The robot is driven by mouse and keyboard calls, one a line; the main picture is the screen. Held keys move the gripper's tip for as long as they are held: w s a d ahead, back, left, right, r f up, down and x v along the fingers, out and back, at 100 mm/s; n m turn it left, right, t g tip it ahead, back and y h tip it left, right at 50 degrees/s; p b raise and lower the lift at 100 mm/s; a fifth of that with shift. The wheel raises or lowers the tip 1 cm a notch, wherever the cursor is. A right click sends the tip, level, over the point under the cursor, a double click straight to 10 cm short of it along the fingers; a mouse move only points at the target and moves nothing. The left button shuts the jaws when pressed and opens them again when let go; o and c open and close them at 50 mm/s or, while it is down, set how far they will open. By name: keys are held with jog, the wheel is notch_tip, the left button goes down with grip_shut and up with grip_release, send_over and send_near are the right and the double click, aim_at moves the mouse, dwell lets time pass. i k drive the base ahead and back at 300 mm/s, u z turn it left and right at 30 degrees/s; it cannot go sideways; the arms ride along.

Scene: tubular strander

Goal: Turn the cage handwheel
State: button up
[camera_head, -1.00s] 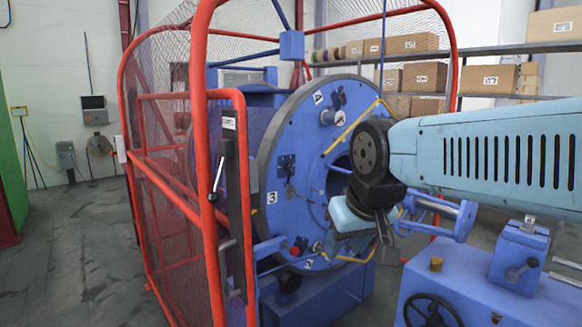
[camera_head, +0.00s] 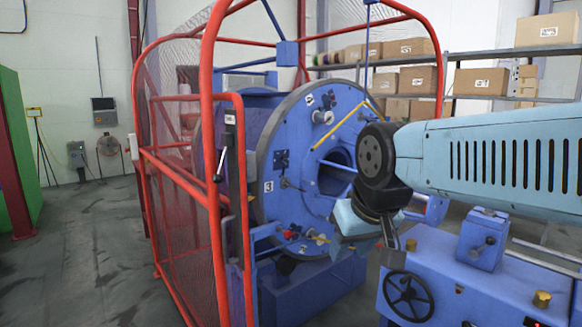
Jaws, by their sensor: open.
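A dark spoked handwheel (camera_head: 406,297) is mounted on the front face of a blue machine housing at the lower right. It is the only handwheel I make out; I cannot tell for sure that it is the cage one. My gripper (camera_head: 390,238) hangs below the black wrist joint of my light blue arm, just above the handwheel in the picture. It is open and appears empty, apart from the wheel. Its fingers are small and partly hidden by my arm. The large blue strander disc (camera_head: 290,165), with numbered positions, stands behind my gripper.
A blue block (camera_head: 482,239) stands on the housing. Shelved boxes (camera_head: 418,79) are behind. The floor (camera_head: 85,250) at left is clear.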

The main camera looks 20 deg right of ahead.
aim_at(409, 293)
jog(key=k, duration=0.45)
jog(key=z, duration=0.5)
jog(key=i, duration=0.7)
jog(key=z, duration=0.25)
